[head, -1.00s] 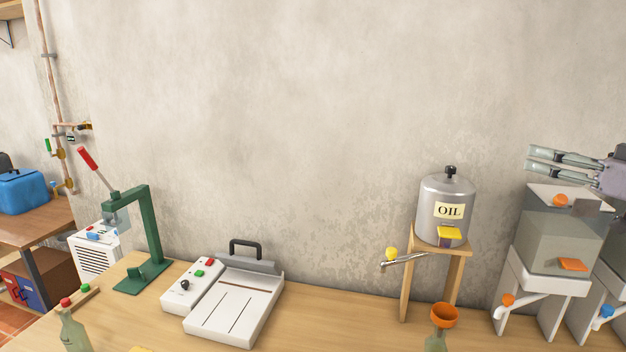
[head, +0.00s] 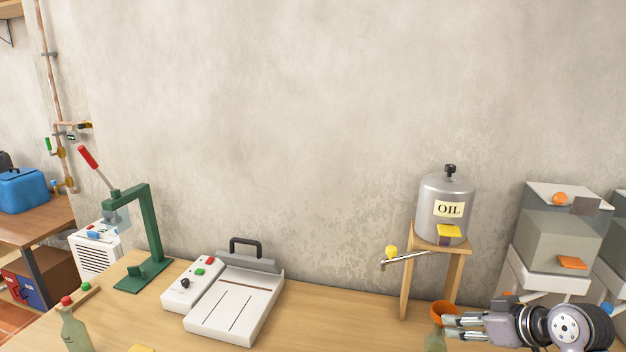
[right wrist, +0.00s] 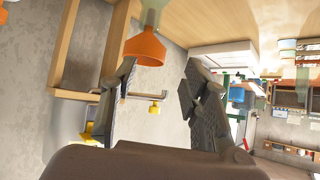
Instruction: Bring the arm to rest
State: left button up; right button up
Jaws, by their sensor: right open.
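My right gripper (head: 450,327) is in the lower right of the head view, its fingers pointing left, and it is open and empty. In the right wrist view its two fingers (right wrist: 160,85) stand apart with nothing between the tips. An orange funnel (head: 443,310) on a greenish bottle (head: 434,341) stands at the gripper's fingertips in the head view, partly hidden by them. The funnel also shows in the right wrist view (right wrist: 146,48), just past the fingers; whether they touch it I cannot tell. My left gripper is not in view.
A grey oil can (head: 445,190) sits on a wooden stand (head: 405,285) behind the gripper. Clear tanks (head: 550,240) stand at right. A white sealer (head: 235,305), a green press (head: 150,230) and a bottle (head: 74,330) are at left. The tabletop (head: 340,315) between is clear.

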jog(key=s+a+f+g+h, duration=0.1)
jog(key=s+a+f+g, duration=0.15)
jog(key=s+f, duration=0.45)
jog(key=s+a+f+g+h, duration=0.1)
jog(key=s+a+f, duration=0.3)
jog(key=s+f, duration=0.35)
jog(key=s+a+f+m+g+h, duration=0.1)
jog(key=s+a+f, duration=0.15)
jog(key=s, duration=0.65)
jog(key=s+a+f+m+g+h, duration=0.1)
jog(key=s+f+m, duration=0.15)
jog(key=s, duration=0.65)
notch_tip(320, 180, down, 31)
jog(key=s+n+g+b, duration=0.1)
jog(key=g+b, duration=0.1)
jog(key=b, duration=0.3)
pick_arm(q)
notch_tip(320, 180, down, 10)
jog(key=b, duration=0.5)
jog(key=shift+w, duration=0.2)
pick_arm(e)
jog(key=s+d+f, duration=0.3)
jog(key=s+f, duration=1.4)
jog(key=f, duration=0.4)
jog(key=shift+f+g, duration=0.3)
jog(key=shift+g, duration=0.05)
